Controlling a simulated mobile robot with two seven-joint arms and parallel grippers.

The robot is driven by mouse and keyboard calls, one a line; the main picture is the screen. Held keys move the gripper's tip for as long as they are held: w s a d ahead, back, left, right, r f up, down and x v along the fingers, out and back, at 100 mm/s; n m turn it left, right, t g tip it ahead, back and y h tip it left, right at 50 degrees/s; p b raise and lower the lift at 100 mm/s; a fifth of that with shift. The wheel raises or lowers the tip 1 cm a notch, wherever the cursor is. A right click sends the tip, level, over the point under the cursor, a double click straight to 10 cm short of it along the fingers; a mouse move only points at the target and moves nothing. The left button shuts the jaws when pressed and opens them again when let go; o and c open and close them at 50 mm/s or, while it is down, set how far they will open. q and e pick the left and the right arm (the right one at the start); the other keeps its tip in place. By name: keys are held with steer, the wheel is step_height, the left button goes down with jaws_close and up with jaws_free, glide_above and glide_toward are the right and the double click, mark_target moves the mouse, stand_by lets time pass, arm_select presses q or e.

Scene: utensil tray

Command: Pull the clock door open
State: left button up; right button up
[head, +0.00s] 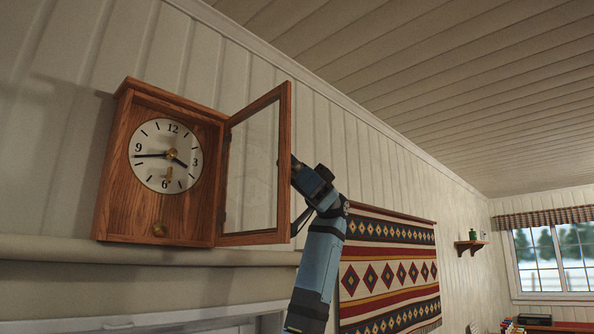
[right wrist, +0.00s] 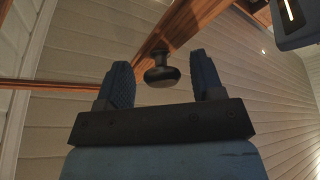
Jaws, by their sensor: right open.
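The wooden wall clock (head: 162,205) hangs at the left in the head view, with a white dial (head: 166,156). Its glazed, wood-framed door (head: 284,170) stands swung wide open, hinged on the case's right side. My right gripper (head: 298,174) is at the door's free edge, its fingers partly hidden behind the frame in the head view. In the right wrist view its jaws are open, with the dark round door knob (right wrist: 162,74) between the two fingers and a gap on each side. My left gripper is not in view.
A striped, patterned rug (head: 390,270) hangs on the wall to the right of my right arm. A ledge (head: 130,250) runs along the wall below the clock. A small shelf (head: 470,244) and a window (head: 553,258) are farther right. Free space lies in front of the wall.

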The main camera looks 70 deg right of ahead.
steer(key=shift+s, duration=0.1)
steer(key=b+v, duration=0.2)
steer(key=v, duration=1.1)
steer(key=shift+d, duration=0.4)
